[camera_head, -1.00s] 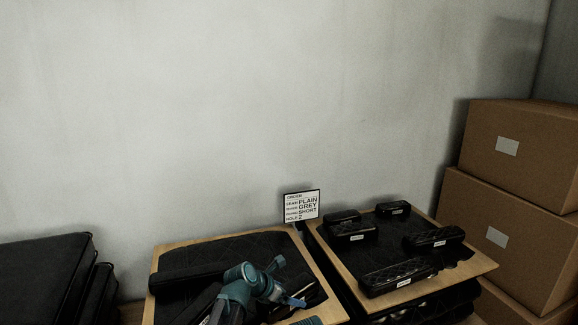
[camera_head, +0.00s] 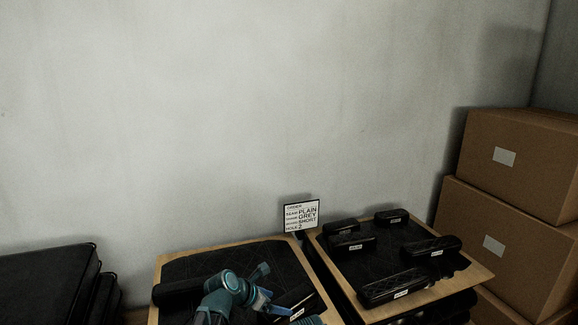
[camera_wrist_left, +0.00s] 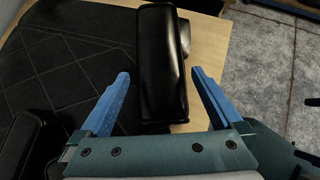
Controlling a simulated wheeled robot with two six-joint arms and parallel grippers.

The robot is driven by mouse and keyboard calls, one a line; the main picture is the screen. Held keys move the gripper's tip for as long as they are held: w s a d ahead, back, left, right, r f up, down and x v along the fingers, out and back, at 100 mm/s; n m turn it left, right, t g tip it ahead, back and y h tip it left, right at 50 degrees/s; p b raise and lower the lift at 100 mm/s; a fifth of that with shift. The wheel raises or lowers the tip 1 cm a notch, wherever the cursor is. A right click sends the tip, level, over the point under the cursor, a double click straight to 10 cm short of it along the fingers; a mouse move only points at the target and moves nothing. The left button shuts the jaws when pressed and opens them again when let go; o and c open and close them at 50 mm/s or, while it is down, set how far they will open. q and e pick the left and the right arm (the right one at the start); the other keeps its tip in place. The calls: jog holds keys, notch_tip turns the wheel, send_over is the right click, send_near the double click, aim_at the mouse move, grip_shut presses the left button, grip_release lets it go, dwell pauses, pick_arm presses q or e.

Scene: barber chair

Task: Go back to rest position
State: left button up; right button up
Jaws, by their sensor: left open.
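My left gripper (camera_head: 262,298) is low over the left wooden-edged board (camera_head: 286,242) in the head view, with blue fingers. In the left wrist view the two blue fingers (camera_wrist_left: 160,88) are spread apart. A glossy black padded piece (camera_wrist_left: 161,62) lies between and beyond them, near the board's edge; I cannot tell whether either finger touches it. Part of a second teal arm piece shows at the bottom edge of the head view, but no right gripper can be made out.
A right board (camera_head: 480,277) holds several labelled black pads (camera_head: 396,287). An order sign (camera_head: 301,214) stands behind the boards. Cardboard boxes (camera_head: 515,165) are stacked at right. Grey floor (camera_wrist_left: 275,60) shows beyond the board.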

aim_at(289, 307)
pick_arm(q)
jog(key=p+v, duration=0.4)
jog(key=v, duration=0.2)
jog(key=shift+s+a+r, duration=0.1)
jog(key=shift+s+r, duration=0.05)
jog(key=shift+r, duration=0.15)
jog(key=b+x, duration=1)
jog(key=x, duration=0.4)
jog(key=shift+f+b, duration=0.3)
notch_tip(289, 307, up, 9)
jog(key=p, duration=0.8)
jog(key=shift+f+p, duration=0.15)
jog(key=shift+p, duration=0.2)
jog(key=shift+s, duration=0.1)
